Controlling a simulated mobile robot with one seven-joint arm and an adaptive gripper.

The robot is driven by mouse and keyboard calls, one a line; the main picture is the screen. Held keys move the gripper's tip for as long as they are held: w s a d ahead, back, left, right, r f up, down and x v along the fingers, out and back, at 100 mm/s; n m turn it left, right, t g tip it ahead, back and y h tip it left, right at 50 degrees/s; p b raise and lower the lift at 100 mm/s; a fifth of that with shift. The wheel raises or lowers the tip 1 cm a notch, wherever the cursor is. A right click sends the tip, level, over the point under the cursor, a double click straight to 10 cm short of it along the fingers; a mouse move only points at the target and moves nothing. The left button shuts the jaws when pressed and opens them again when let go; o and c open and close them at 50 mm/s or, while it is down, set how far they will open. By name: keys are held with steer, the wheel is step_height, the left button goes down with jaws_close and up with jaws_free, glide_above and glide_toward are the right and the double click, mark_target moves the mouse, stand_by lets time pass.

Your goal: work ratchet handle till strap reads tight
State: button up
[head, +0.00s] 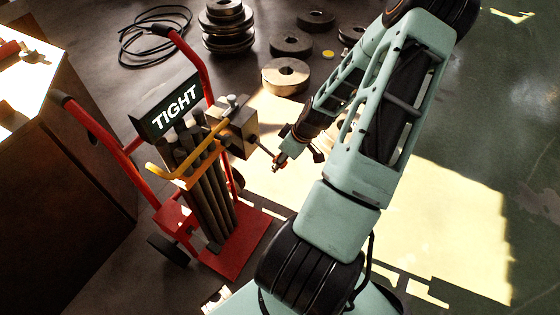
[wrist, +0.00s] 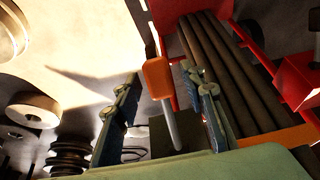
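The ratchet handle has an orange grip (wrist: 157,78) and a bare metal shaft (wrist: 171,125), seen between my gripper's fingers in the wrist view. My gripper (wrist: 165,108) is open. The handle is closer to the right finger, with a clear gap to the left one; I cannot tell whether it touches either. In the head view my gripper (head: 280,160) is at the end of a thin rod from the ratchet block (head: 238,128). A yellow-orange strap (head: 172,174) crosses the bundle of dark bars (head: 213,200). The sign (head: 168,105) above them reads TIGHT.
The bars stand on a red hand truck (head: 235,254) with dark wheels. A wooden bench or crate (head: 65,150) is at the left. Round metal weights (head: 286,76) and a coiled black cable (head: 135,47) lie on the floor behind. The sunlit floor at right is clear.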

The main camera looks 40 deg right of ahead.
mark_target(277, 156)
jaws_close()
stand_by(0.3)
steer(key=shift+r, duration=0.15)
steer(key=shift+s+d+r+g+h+p, duration=0.15)
steer(key=shift+r+g+h+p, duration=0.25)
steer(key=shift+r+g+p, duration=0.35)
steer(key=shift+s+r+g+h+p, duration=0.1)
steer(key=shift+r+g+h+p, duration=0.35)
steer(key=shift+r+g, duration=0.45)
steer(key=shift+r+g+h+p, duration=0.35)
steer(key=shift+r+g+p, duration=0.4)
steer(key=shift+r+g, duration=0.25)
steer(key=shift+w+r+g+h+p, duration=0.15)
steer(key=shift+r+g+h+p, duration=0.1)
steer(key=shift+r+g+p, duration=0.3)
steer(key=shift+w+r+g+h+p, duration=0.1)
steer(key=shift+r+g+h+p, duration=0.2)
steer(key=shift+r+g, duration=0.4)
steer(key=shift+w+a+r+g+h+p, duration=0.2)
steer(key=shift+w+r+g+h+p, duration=0.15)
steer(key=shift+r+g, duration=0.4)
steer(key=shift+w+a+r+g+h+p, duration=0.25)
steer(key=shift+r+g, duration=0.3)
steer(key=shift+g, duration=0.3)
steer(key=shift+d, duration=0.15)
